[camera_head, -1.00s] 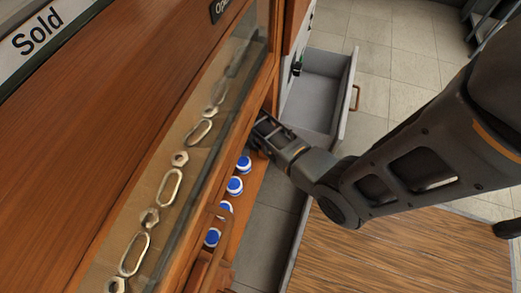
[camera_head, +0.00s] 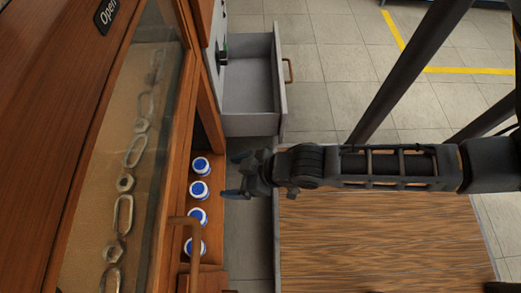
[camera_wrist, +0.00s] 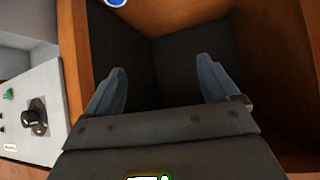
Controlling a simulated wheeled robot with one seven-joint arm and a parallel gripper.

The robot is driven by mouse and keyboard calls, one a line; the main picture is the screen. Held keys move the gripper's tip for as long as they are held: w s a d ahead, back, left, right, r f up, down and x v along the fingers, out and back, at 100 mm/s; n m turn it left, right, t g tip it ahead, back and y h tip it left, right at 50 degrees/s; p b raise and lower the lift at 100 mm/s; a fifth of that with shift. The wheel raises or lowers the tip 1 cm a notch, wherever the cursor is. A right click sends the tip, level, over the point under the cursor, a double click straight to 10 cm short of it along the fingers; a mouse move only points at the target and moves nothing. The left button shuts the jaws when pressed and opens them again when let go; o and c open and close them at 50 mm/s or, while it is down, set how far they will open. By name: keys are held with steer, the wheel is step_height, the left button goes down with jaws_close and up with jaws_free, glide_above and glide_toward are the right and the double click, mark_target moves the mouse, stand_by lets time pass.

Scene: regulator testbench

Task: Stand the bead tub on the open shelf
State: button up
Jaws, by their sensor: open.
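Several white tubs with blue lids, which look like bead tubs, stand upright in a row on the open wooden shelf (camera_head: 214,232) in the head view. The farthest tub (camera_head: 201,166) is closest to my gripper (camera_head: 236,176). My gripper is open with nothing between its fingers, just right of the shelf's edge and apart from the tubs. In the wrist view my gripper's two fingers (camera_wrist: 160,78) are spread before a dark recess framed in wood. Part of one blue-lidded tub (camera_wrist: 116,3) shows at the top edge there.
A glass-fronted wooden cabinet (camera_head: 85,225) with metal links rises left of the shelf. A curved wooden handle (camera_head: 190,221) juts out near the closest tubs. A grey drawer (camera_head: 252,124) stands open beyond. A wood-grained surface (camera_head: 375,240) lies at the lower right. A panel with a black knob (camera_wrist: 35,115) is at left in the wrist view.

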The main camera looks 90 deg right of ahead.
steer(key=s+a+r+n+t+y, duration=0.1)
steer(key=s+a+r+t, duration=0.1)
steer(key=r, duration=0.9)
steer(key=s+a+r+n+t, duration=0.1)
steer(key=s+a+r+t, duration=0.2)
steer(key=r, duration=0.8)
steer(key=shift+s+r+y, duration=0.15)
steer(key=shift+s+y, duration=0.25)
steer(key=shift+s, duration=0.15)
steer(key=shift+a, duration=0.1)
steer(key=shift+c, duration=0.3)
